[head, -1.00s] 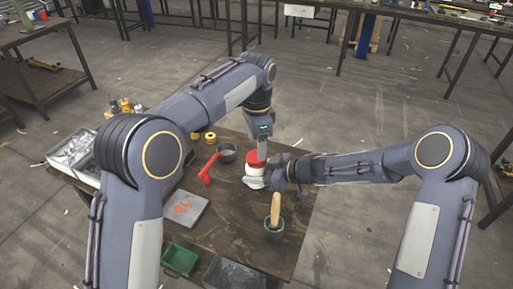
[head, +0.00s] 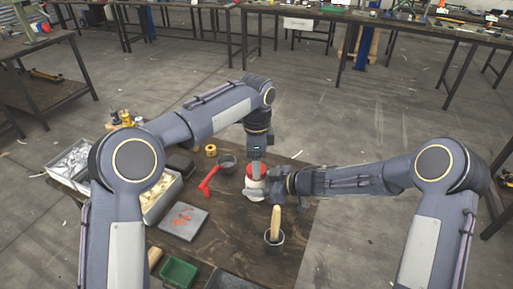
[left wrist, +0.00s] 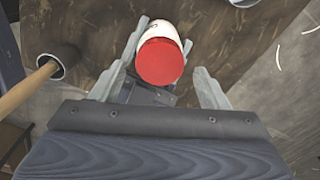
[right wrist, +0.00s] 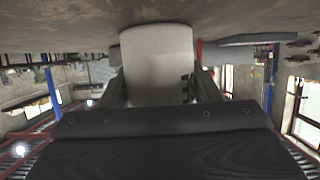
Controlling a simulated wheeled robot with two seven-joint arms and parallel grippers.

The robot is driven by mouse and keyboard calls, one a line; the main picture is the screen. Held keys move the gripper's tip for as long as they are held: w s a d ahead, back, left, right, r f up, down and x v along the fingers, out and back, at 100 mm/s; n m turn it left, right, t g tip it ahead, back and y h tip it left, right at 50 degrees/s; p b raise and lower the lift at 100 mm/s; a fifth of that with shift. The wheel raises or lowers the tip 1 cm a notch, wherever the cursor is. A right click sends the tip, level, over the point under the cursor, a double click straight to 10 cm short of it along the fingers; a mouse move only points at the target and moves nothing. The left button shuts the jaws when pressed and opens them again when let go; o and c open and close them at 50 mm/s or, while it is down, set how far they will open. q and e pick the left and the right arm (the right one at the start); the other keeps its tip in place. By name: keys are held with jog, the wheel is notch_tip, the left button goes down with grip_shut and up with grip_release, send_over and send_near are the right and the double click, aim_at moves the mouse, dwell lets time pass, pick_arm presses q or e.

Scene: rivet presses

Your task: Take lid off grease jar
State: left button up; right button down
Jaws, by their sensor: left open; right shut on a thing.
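The grease jar is white with a red lid (head: 256,169) and stands upright on the dark table. The lid sits on top of the jar and faces the camera in the left wrist view (left wrist: 161,63). My right gripper (head: 268,187) comes in from the right and is shut on the jar body (right wrist: 158,62), which fills the gap between its fingers. My left gripper (left wrist: 165,75) is above the jar, pointing down. It is open, with one finger on each side of the lid.
A grey plate (head: 183,221) with orange smears and a green bin (head: 179,271) lie nearer.

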pick_arm(q)
jog(key=shift+f, duration=1.15)
jog(key=c, duration=1)
jog(key=n, duration=0.3)
jog(key=shift+c, duration=0.2)
jog(key=o, duration=1.1)
jog(key=shift+r, duration=0.1)
jog(key=shift+r, duration=2.2)
pick_arm(e)
jog(key=shift+c, duration=1.9)
grip_release()
